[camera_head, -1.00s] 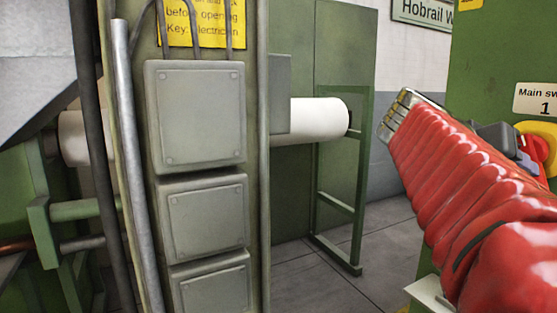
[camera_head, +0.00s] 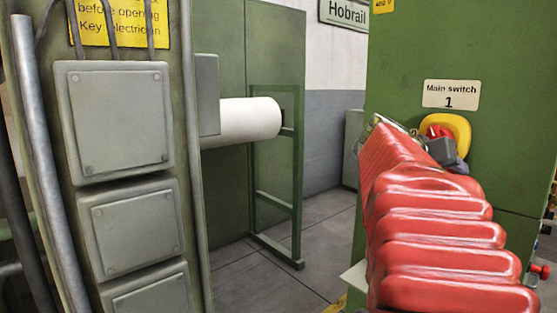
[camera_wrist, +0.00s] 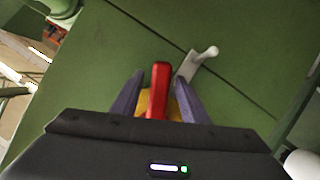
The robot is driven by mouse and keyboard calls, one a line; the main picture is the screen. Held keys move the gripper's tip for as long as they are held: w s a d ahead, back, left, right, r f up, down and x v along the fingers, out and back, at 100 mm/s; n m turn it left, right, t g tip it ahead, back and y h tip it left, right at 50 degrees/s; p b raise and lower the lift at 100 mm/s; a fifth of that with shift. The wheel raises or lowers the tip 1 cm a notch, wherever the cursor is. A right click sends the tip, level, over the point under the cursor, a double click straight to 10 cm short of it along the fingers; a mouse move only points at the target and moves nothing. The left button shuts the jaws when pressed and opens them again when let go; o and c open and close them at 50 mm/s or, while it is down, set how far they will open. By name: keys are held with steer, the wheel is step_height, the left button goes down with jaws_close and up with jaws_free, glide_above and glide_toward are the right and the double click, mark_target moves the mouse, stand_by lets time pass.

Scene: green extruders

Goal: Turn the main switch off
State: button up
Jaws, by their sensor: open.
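The main switch has a red handle (camera_head: 440,131) on a yellow plate (camera_head: 461,129). It sits on a green cabinet (camera_head: 480,45) below a "Main switch 1" label (camera_head: 451,94). My gripper (camera_head: 455,160) is just below and in front of the switch, at the end of my red-sleeved arm, and covers its lower part. In the wrist view the red handle (camera_wrist: 161,88) stands between the two open fingers of my gripper (camera_wrist: 157,85), with the yellow plate (camera_wrist: 174,108) behind it. I cannot tell whether either finger touches the handle.
Grey boxes (camera_head: 115,120) on a green post stand at the left. A white roll (camera_head: 240,121) and a green frame (camera_head: 297,190) are behind. The grey floor (camera_head: 300,235) in the middle is clear. A pale lever (camera_wrist: 203,60) is on the green panel.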

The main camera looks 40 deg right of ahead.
steer(key=shift+d+f, duration=0.1)
steer(key=shift+d, duration=0.1)
jaws_close()
stand_by(0.5)
